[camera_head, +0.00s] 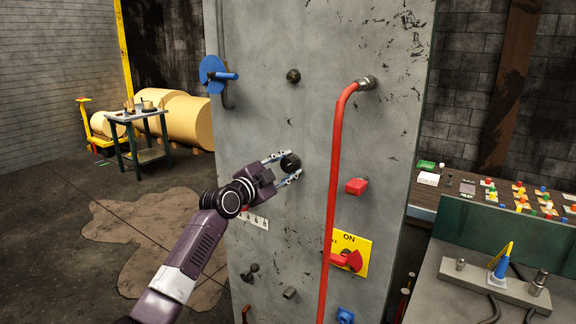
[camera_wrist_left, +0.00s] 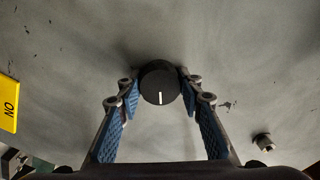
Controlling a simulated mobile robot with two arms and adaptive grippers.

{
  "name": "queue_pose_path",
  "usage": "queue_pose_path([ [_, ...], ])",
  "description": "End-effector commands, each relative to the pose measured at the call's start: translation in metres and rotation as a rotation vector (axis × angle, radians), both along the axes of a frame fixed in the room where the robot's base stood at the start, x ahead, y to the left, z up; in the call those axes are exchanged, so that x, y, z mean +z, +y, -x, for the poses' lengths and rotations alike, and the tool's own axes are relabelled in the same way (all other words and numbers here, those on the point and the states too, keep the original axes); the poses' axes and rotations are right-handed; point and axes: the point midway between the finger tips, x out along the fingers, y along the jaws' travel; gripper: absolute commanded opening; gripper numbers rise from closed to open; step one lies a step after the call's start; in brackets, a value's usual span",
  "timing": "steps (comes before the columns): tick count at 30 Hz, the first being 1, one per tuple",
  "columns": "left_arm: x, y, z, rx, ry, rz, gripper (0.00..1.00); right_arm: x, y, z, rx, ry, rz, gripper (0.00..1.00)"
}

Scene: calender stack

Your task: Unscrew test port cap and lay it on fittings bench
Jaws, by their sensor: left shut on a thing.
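A black round cap (camera_head: 290,162) with a white line on its face is on the grey upright panel (camera_head: 265,120). It also shows in the left wrist view (camera_wrist_left: 160,84), centred between the blue finger pads. My left gripper (camera_head: 286,167) is shut on it, one finger on each side. The cap sits at the panel face; I cannot tell whether it is still threaded on. My right gripper is out of view. A small table (camera_head: 137,115) with brass-coloured pieces stands at the back left, and a grey bench (camera_head: 455,292) with metal fittings is at the lower right. I cannot tell which is the fittings bench.
A red pipe (camera_head: 331,210) runs down the panel just right of my left gripper. A red block (camera_head: 356,186), a yellow ON plate (camera_head: 350,252) and a blue valve handle (camera_head: 213,75) also stick out. Open floor lies left of the panel.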

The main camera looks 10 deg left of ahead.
Motion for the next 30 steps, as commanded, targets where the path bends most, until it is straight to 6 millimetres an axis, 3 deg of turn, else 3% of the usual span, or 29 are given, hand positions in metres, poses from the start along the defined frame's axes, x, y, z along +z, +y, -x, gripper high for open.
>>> queue_pose_path([
  [4,-0.0005,-0.0008,0.0000,-0.001,0.041,0.105,0.13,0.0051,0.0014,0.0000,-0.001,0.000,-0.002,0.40],
  [13,-0.0010,-0.0008,0.0000,-0.001,0.050,0.128,0.13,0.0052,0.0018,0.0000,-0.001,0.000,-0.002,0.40],
  [20,0.0000,-0.0007,0.0000,-0.001,0.105,0.284,0.13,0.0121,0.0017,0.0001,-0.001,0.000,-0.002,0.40],
  [30,-0.0001,-0.0006,0.0000,-0.001,0.118,0.318,0.13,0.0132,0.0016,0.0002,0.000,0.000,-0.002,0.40],
])
